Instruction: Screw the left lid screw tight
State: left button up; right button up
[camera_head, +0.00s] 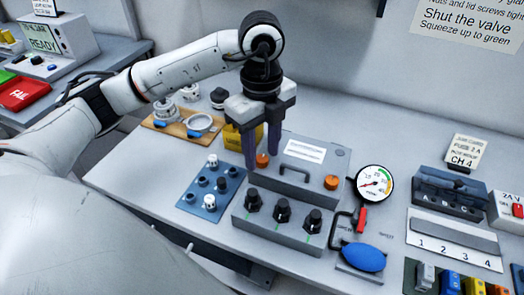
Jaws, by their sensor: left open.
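The grey box lid (312,186) has a dark handle (295,173) and an orange screw at each end. The left lid screw (263,161) shows between the two dark fingers of my left gripper (262,153). The gripper points down over it with its fingers apart, one on each side. I cannot tell whether the fingers touch the screw. The right lid screw (331,183) stands clear at the other end of the lid. My right gripper is not in view.
Black knobs (282,211) line the box's front. A blue plate with pegs (210,188) lies to the left. A pressure gauge (374,184), a red-handled valve (360,219) and a blue squeeze bulb (363,257) stand right. A yellow block (232,139) is close behind the gripper.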

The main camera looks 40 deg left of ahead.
pick_arm(q)
jog(key=shift+f, duration=0.3)
grip_shut()
